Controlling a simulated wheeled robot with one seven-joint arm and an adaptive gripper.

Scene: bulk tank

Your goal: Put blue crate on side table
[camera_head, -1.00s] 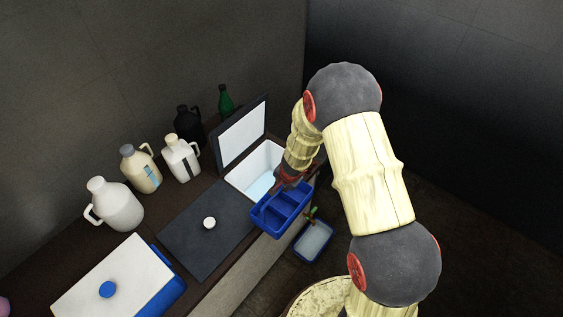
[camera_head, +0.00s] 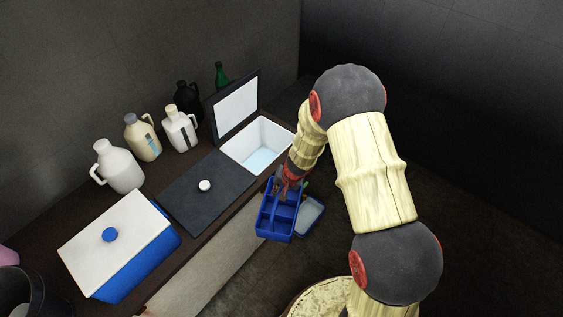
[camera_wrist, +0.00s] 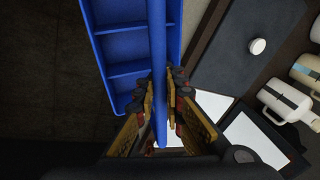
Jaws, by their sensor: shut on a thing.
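The blue crate (camera_head: 268,222) is an open carrier with compartments and a central divider. In the head view it hangs in front of the counter's edge, slightly tilted. My gripper (camera_head: 285,188) is shut on it at its upper end. In the wrist view my gripper (camera_wrist: 160,102) has its fingers on either side of the long central divider of the blue crate (camera_wrist: 124,45). I cannot make out a side table with certainty.
A dark counter (camera_head: 190,238) holds an open white-lined tank (camera_head: 255,142), a dark lid (camera_head: 205,200), a blue cooler (camera_head: 145,265) and several jugs (camera_head: 120,168). A small blue tray (camera_head: 311,217) sits low behind the crate. Dark floor (camera_head: 480,230) is clear on the right.

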